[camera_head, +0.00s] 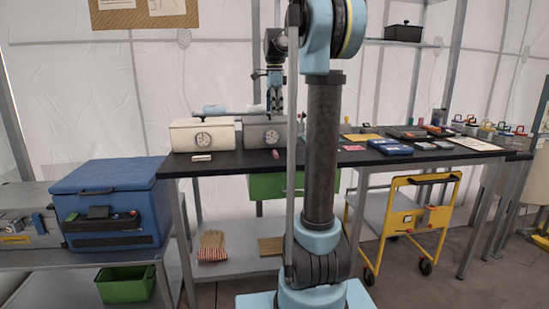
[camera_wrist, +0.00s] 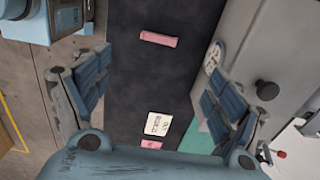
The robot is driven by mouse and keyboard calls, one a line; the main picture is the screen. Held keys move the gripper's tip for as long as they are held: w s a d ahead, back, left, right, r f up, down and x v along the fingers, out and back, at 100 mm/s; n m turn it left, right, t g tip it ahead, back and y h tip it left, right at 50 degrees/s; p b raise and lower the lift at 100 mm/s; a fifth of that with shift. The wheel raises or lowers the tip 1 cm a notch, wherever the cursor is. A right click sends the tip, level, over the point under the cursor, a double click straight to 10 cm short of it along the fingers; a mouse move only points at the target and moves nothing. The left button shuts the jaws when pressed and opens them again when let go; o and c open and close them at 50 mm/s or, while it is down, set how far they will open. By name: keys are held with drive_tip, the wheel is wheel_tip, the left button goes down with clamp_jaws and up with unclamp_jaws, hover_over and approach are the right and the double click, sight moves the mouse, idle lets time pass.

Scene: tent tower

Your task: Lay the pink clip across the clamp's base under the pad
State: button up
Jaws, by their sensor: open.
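A pink clip (camera_wrist: 158,39) lies flat on the dark tabletop in the upper middle of the wrist view. In the head view a small pink piece (camera_head: 276,154), which looks like the same clip, lies in front of the grey box. My gripper (camera_wrist: 157,95) is open and empty above the tabletop, its fingers wide apart and pointing down; the clip shows beyond the space between them. In the head view my gripper (camera_head: 275,106) hangs over the grey box area. I cannot make out the clamp, its base or its pad for certain.
A white printed card (camera_wrist: 157,125) and another pink piece (camera_wrist: 151,144) lie lower in the wrist view. A grey box (camera_head: 264,133) and a cream box (camera_head: 203,135) with dials stand at the table's back. Blue trays (camera_head: 390,147) and several small coloured items lie farther right.

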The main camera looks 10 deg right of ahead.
sight(274, 152)
wheel_tip(274, 152, down, 17)
idle(0.8)
drive_tip(key=c, duration=0.9)
